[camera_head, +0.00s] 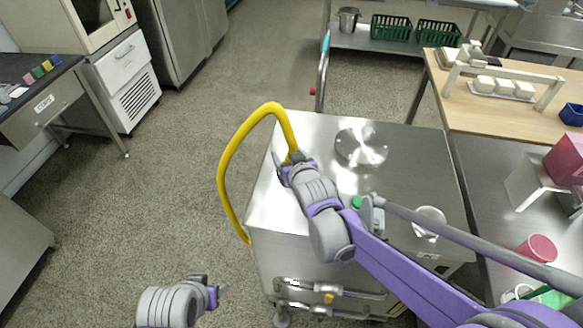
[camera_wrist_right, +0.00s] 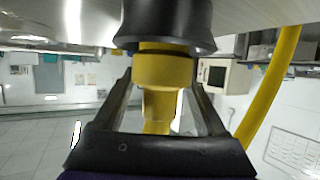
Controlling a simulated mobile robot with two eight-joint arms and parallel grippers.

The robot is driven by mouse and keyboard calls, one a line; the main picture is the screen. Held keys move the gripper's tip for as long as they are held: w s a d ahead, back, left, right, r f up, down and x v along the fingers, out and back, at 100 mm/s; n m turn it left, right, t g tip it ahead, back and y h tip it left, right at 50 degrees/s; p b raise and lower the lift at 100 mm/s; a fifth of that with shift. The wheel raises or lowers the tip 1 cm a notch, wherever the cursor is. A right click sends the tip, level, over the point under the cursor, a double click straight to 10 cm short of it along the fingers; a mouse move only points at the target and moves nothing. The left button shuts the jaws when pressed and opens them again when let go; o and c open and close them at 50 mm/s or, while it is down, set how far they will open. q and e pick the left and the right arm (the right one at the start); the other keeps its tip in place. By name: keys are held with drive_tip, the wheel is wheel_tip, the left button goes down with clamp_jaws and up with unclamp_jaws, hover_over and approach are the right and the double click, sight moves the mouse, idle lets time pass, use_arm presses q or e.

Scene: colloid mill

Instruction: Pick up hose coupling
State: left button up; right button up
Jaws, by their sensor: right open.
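The yellow hose (camera_head: 227,165) arches over the left side of the steel mill cabinet (camera_head: 400,170). Its yellow coupling end (camera_head: 293,154) is largely hidden behind my right gripper (camera_head: 284,167) in the head view. In the right wrist view the yellow hose coupling (camera_wrist_right: 162,72) sits between the two fingers of my right gripper (camera_wrist_right: 160,88), under a black collar (camera_wrist_right: 165,22). The fingers are open around it, with gaps showing beside it. My left gripper (camera_head: 219,291) is low in front of the cabinet, away from the hose; its opening is unclear.
A round steel lid (camera_head: 361,147) and a white cup-like part (camera_head: 430,221) are on the cabinet top. A wooden table (camera_head: 495,110) stands to the right. A pink cup (camera_head: 540,248) is at lower right.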

clamp_jaws()
idle(0.3)
